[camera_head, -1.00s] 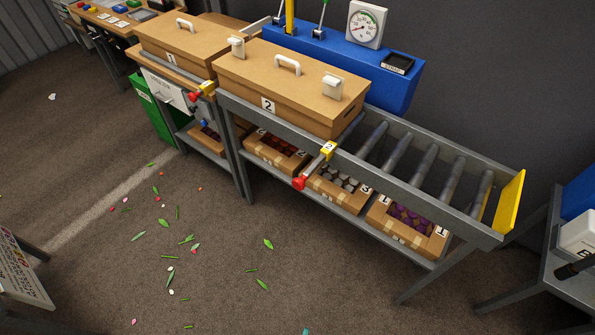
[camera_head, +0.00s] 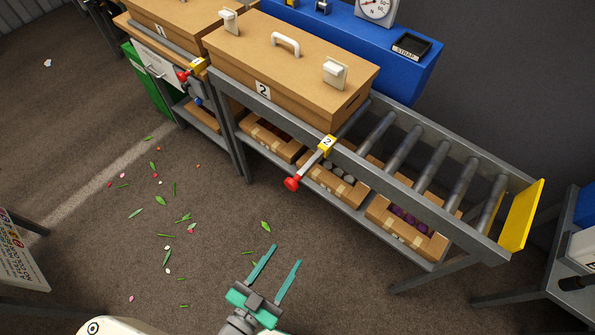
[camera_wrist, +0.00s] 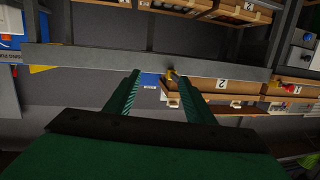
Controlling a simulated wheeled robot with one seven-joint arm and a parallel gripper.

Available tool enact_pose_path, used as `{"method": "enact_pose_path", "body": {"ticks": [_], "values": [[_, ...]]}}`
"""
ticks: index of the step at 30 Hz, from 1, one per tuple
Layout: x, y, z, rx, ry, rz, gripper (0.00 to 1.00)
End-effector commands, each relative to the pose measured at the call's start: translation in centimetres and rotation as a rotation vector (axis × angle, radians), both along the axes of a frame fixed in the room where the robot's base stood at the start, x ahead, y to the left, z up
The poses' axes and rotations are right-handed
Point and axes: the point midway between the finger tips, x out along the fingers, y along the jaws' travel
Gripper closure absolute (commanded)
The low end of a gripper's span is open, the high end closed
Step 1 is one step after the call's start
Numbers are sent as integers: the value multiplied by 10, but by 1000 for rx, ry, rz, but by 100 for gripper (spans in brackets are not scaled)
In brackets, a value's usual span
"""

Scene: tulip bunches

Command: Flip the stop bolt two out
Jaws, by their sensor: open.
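Stop bolt two has a yellow block (camera_head: 326,145) marked 2 on the front rail of the roller conveyor. Its grey lever slopes down and left to a red knob (camera_head: 292,183) hanging out in front of the rail. My gripper (camera_head: 284,256) is open and empty, with two teal fingers pointing up in the picture, below the knob and apart from it. In the wrist view, the open fingers (camera_wrist: 165,88) reach towards the grey rail (camera_wrist: 150,61). A small yellow part shows between them at the rail, too small to identify surely.
Carton two (camera_head: 290,65) stands on the conveyor left of bare rollers (camera_head: 407,151), which end at a yellow plate (camera_head: 522,214). Stop bolt one (camera_head: 192,72) is on the left conveyor. Open boxes (camera_head: 405,230) fill the lower shelf. The floor in front has only scattered leaves and petals.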

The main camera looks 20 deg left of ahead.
Motion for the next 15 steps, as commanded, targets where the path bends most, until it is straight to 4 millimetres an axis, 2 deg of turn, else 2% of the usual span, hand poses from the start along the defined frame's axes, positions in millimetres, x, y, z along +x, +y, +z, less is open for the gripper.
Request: {"method": "enact_pose_path", "body": {"ticks": [1,3,9,15], "values": [[19,11,2,1,-21,-34,51],[43,27,8,-7,-47,-64,51],[102,59,30,-46,-109,-114,51],[130,71,45,-73,-142,-133,51]]}}
